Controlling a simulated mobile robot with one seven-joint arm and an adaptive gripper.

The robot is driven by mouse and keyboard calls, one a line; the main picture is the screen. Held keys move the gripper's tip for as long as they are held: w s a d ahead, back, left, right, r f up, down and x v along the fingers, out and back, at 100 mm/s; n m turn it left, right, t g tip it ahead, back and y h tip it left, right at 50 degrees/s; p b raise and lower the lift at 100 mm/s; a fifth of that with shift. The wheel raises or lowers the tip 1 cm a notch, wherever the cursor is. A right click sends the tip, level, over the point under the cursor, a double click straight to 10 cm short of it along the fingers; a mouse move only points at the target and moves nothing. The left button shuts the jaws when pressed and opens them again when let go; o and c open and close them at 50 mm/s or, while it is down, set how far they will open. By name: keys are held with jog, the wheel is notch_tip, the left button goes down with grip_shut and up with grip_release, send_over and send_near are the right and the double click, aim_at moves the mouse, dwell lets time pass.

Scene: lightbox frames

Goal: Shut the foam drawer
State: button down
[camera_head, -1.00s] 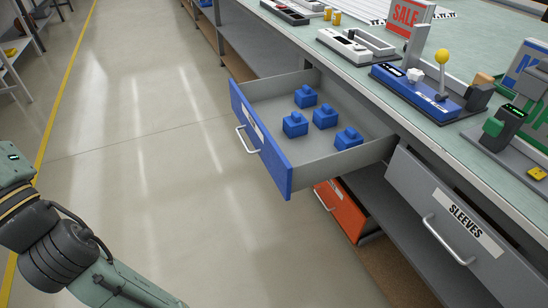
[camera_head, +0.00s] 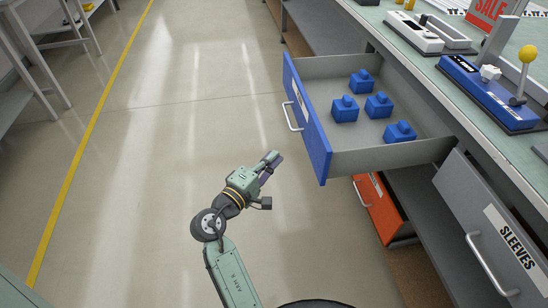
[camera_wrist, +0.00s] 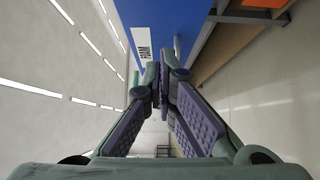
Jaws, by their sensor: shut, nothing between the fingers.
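The foam drawer (camera_head: 307,120) has a blue front and a silver handle (camera_head: 292,116). It stands pulled far out from the bench, with several blue foam blocks (camera_head: 378,105) inside. In the wrist view its blue front (camera_wrist: 180,22) shows beyond the fingers, with a white label (camera_wrist: 142,46) that reads FOAM. My gripper (camera_head: 275,157) is to the left of the drawer front, near its lower end, and apart from it. In the wrist view the fingertips (camera_wrist: 162,75) are together with nothing between them.
Below is an orange drawer (camera_head: 380,208), standing partly out. A grey SLEEVES drawer (camera_head: 495,235) is at the right. The benchtop (camera_head: 420,70) carries a joystick unit (camera_head: 490,92) and other items. The floor (camera_head: 160,170) left of the drawer is clear up to a yellow line (camera_head: 85,150).

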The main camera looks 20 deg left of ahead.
jog(key=p, duration=0.1)
send_near(309, 132)
jog(key=w+a, duration=0.2)
jog(key=a, duration=0.1)
jog(key=shift+w+d+f+p, duration=0.1)
jog(key=shift+w+d+p, duration=0.3)
jog(key=shift+w+d, duration=0.45)
jog(key=shift+w+d+f+p, duration=0.1)
jog(key=shift+w+d+p, duration=0.35)
jog(key=shift+d, duration=0.6)
jog(key=shift+w, duration=0.1)
